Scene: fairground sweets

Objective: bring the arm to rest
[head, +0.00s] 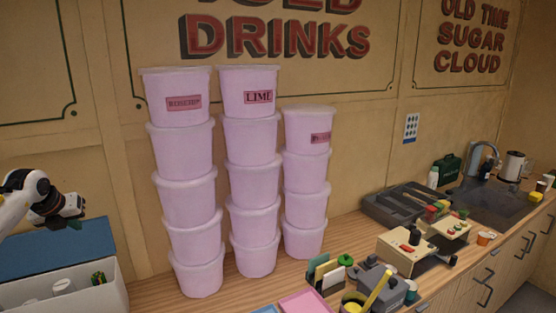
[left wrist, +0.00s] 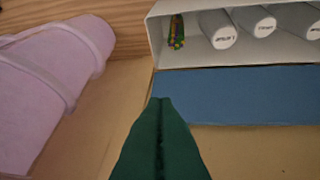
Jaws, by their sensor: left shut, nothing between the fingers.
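My left gripper (head: 76,223) is at the left edge of the head view, in front of the wall and above a white box with a blue lid. In the left wrist view its green fingers (left wrist: 160,104) are pressed together with nothing between them. It touches neither the box nor the pink tubs. My right gripper is in neither view.
The white box (head: 85,299) has a raised blue lid (head: 60,248) and holds white rolls or tubes. Tall stacks of pink tubs (head: 186,197) stand right of it. Farther right are a grey tray (head: 400,205), a sink (head: 490,200) and small counter items.

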